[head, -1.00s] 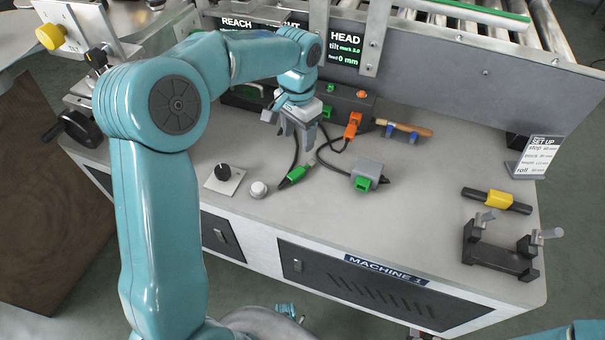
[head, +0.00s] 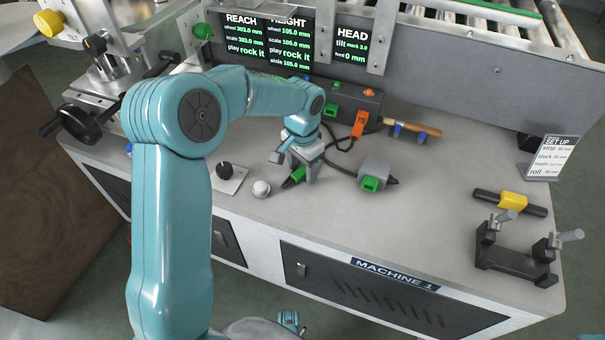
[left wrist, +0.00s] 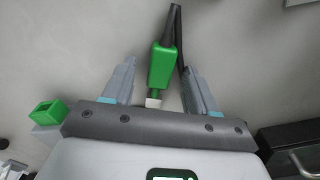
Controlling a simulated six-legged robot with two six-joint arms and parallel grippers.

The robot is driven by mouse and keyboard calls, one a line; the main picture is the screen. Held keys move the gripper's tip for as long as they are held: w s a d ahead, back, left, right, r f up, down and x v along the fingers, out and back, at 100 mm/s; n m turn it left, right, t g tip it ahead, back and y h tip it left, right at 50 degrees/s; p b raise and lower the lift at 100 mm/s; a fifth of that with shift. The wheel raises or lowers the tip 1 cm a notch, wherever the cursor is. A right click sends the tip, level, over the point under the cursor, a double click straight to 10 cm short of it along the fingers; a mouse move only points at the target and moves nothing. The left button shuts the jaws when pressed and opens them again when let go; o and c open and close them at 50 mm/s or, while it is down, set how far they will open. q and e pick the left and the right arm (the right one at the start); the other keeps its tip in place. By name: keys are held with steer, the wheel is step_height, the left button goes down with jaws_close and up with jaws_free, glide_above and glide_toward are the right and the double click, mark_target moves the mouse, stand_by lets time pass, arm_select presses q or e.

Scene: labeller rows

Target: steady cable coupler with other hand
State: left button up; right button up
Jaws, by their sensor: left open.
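A green cable plug (head: 294,178) with a black cable lies on the machine's grey top. A grey coupler box (head: 375,169) with a green socket end lies to its right, apart from it; its green end also shows in the left wrist view (left wrist: 47,112). My left gripper (head: 299,172) is low over the plug, which it partly hides in the head view. In the left wrist view the green plug (left wrist: 161,70) lies between the two open fingers, with a gap on each side.
A grey round knob (head: 261,188) and a black dial on a plate (head: 228,174) stand left of the plug. A wooden-handled tool (head: 412,129) lies behind. A black stand (head: 515,258) and a yellow-black tool (head: 510,202) are at right. The top between is clear.

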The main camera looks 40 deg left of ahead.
mark_target(303, 170)
arm_select(q)
jaws_close()
steer(key=shift+r, duration=0.1)
step_height(303, 170, up, 20)
steer(key=p, duration=0.6)
